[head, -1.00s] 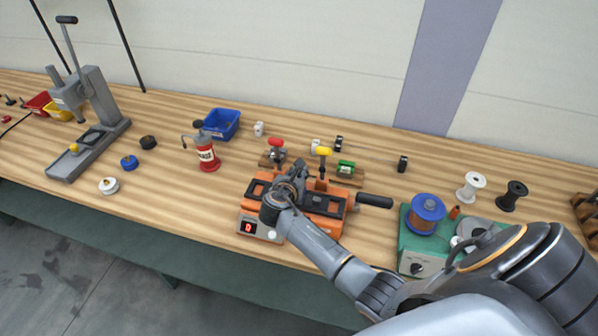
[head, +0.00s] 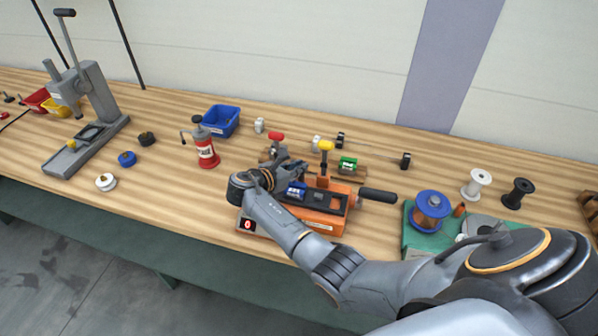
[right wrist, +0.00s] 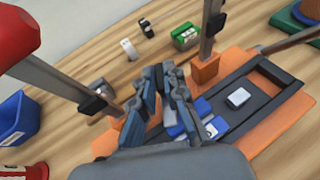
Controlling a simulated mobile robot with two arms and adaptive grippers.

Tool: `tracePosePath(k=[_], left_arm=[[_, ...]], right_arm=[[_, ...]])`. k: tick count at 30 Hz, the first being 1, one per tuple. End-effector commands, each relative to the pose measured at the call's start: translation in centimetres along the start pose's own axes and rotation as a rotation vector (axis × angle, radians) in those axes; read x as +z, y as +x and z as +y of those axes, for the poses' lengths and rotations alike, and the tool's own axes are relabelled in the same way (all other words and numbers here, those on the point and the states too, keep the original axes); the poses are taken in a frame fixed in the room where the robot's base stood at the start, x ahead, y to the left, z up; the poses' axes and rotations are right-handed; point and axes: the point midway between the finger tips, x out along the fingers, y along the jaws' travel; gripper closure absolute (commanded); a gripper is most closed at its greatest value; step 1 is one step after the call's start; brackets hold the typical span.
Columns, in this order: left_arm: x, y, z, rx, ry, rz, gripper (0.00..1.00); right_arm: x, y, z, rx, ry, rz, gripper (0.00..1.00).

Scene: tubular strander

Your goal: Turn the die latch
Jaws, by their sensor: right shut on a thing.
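The orange machine (head: 325,222) stands on the bench with a black track on top; it also shows in the right wrist view (right wrist: 265,130). A blue block with a white label (head: 296,190) lies on the track, below the fingers in the right wrist view (right wrist: 190,128). A red-knobbed lever (head: 276,137) and a yellow-knobbed lever (head: 325,147) stand upright behind. My right gripper (head: 286,164) is over the machine's left part, fingers close together, shut on a small part that they mostly hide, apparently the die latch. My left gripper is out of view.
A black handle (head: 378,195) sticks out to the machine's right. A red pump bottle (head: 207,153) and blue bin (head: 221,120) stand left. A green winding unit (head: 420,242) with a blue spool stands right, partly behind my arm.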

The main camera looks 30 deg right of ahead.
Motion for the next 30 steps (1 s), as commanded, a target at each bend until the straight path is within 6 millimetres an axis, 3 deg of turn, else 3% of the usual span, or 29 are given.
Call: tracePosePath(k=[6,15,30], left_arm=[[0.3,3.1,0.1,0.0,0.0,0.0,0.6],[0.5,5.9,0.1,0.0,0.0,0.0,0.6],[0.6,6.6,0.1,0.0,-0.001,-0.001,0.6]], right_arm=[[-0.4,0.2,0.5,-0.155,0.067,0.0,1.0],[-0.2,0.2,0.6,-0.297,0.125,-0.001,1.0],[0.1,0.1,0.5,-0.347,0.145,0.0,1.0]])
